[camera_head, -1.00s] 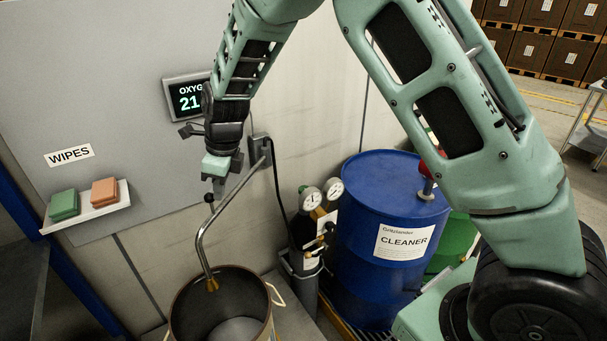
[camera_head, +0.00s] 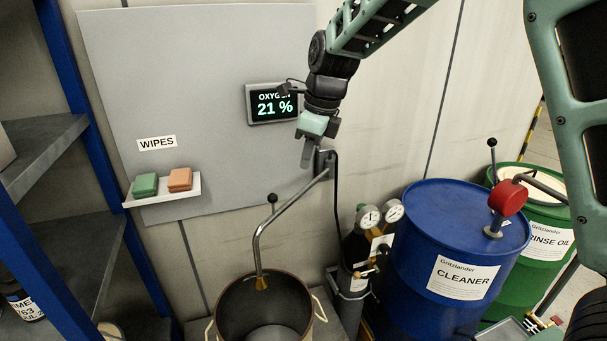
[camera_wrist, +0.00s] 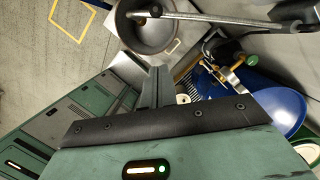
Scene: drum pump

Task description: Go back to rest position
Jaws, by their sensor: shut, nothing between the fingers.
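My gripper (camera_head: 307,155) hangs pointing down in front of the wall, just right of the oxygen display and near the wall bracket of the bent metal pipe. It is shut with nothing in it. In the wrist view the closed fingers (camera_wrist: 155,88) show in the middle, apart from the pipe and the pot. The bent metal pipe (camera_head: 262,235) with a black ball-topped lever runs down to a brass nozzle over the open pot (camera_head: 228,305). The pot also shows in the wrist view (camera_wrist: 133,30).
A blue CLEANER drum (camera_head: 405,260) with a red-topped pump (camera_head: 507,198) and a green RINSE OIL drum (camera_head: 548,215) stand at right. Gas gauges (camera_head: 370,217) stand beside the blue drum. A wipes shelf (camera_head: 160,199) and blue rack (camera_head: 135,255) are at left. The oxygen display (camera_head: 272,103) reads 21 %.

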